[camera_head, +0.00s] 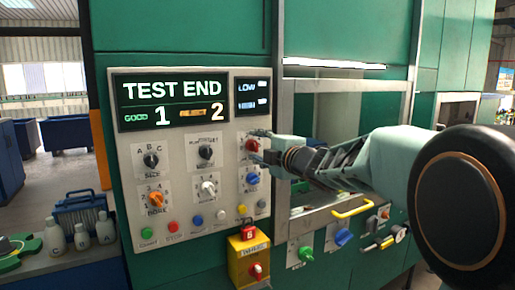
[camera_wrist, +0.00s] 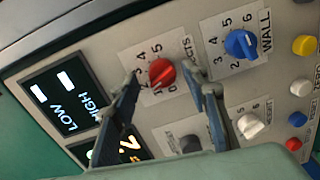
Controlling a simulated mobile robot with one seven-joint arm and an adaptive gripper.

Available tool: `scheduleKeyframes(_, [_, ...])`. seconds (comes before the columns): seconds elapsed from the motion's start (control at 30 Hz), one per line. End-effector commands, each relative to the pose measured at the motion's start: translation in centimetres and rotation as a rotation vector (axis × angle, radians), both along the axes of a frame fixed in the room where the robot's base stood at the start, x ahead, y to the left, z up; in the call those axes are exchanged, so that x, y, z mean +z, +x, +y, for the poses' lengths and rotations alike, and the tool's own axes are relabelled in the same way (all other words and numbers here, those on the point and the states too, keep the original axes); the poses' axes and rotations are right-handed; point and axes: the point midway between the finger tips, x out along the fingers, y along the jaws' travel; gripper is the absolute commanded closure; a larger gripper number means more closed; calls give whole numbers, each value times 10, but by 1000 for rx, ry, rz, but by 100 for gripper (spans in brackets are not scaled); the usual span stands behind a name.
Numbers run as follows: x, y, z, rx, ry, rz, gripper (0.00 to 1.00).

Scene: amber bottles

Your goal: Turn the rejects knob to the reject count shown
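The rejects knob is red, on a white plate with numbers, at the panel's upper right in the head view (camera_head: 251,146) and above centre in the wrist view (camera_wrist: 162,72). Its label is partly hidden; "CTS" shows. A pale mark on it seems to point low; I cannot tell at which number. My gripper (camera_head: 262,148) is at the red knob. In the wrist view my gripper (camera_wrist: 167,80) is open, one finger each side of the knob, with gaps visible; contact is unclear.
The blue WALL knob (camera_wrist: 241,44) is close beside the red one, and the white knob (camera_wrist: 250,126) and a black knob (camera_head: 206,152) are near. Coloured buttons line the panel's bottom. A yellow box (camera_head: 247,261) with a red padlock hangs below.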

Motion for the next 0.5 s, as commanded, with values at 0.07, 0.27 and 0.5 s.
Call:
scheduleKeyframes(0.07, [-1,0,0,-1,-1,2,58])
scheduleKeyframes(0.27, [-2,-2,-2,-2,-2,3,58])
scheduleKeyframes(0.5, [1,-26,-18,-3,-2,1,58])
